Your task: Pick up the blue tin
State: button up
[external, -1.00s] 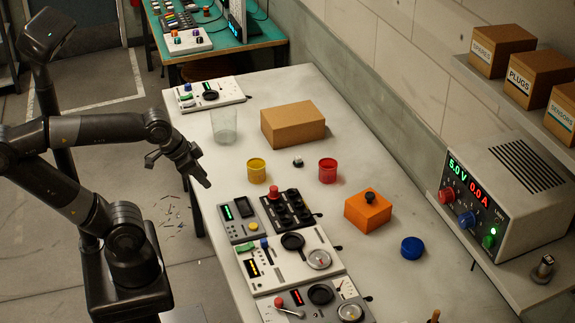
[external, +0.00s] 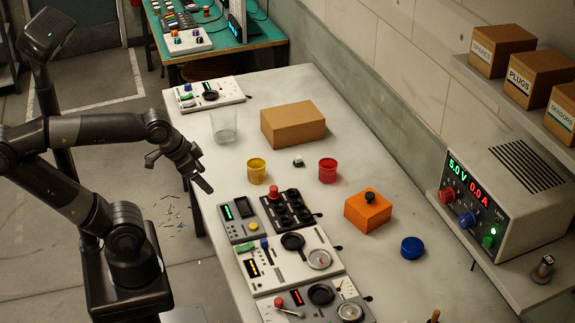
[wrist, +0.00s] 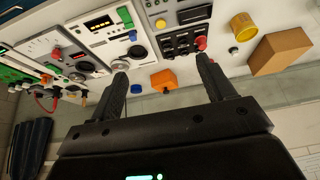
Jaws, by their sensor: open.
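The blue tin (external: 412,248) is a short round blue tin on the pale bench, right of the orange box, in the external view. In the wrist view, a small blue shape (wrist: 137,88) beside my left-hand finger appears to be the tin. My gripper (external: 181,171) is open and empty, beside the bench's left edge in the external view. It is far from the tin, across the control panels. The wrist view shows the two fingers of my gripper (wrist: 162,62) spread apart with nothing between their tips.
The orange box with a black knob (external: 368,211), the red tin (external: 328,171) and the yellow tin (external: 257,171) stand on the bench. Control panels (external: 290,258) line its left side. A cardboard box (external: 293,124) and clear glass (external: 224,127) are farther back. A power supply (external: 510,205) stands right.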

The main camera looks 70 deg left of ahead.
jog(key=shift+o, duration=1)
jog(key=w+d+r+m+h, duration=0.1)
jog(key=w+d+r, duration=0.1)
jog(key=w, duration=0.5)
jog(key=w+d+r+m+h, duration=0.1)
jog(key=w+d+r, duration=0.1)
jog(key=w, duration=0.6)
jog(key=m+h, duration=0.2)
jog(key=m, duration=0.3)
send_over(410, 245)
jog(key=s+a, duration=0.3)
jog(key=s, duration=0.3)
notch_tip(410, 245, down, 17)
jog(key=x, duration=0.6)
jog(key=shift+w+a+f, duration=0.15)
jog(key=shift+w+f, duration=0.05)
jog(key=shift+w, duration=0.1)
jog(key=shift+a+x, duration=0.15)
jog(key=shift+x, duration=1.2)
jog(key=shift+a+x, duration=0.1)
jog(key=shift+x, duration=1.2)
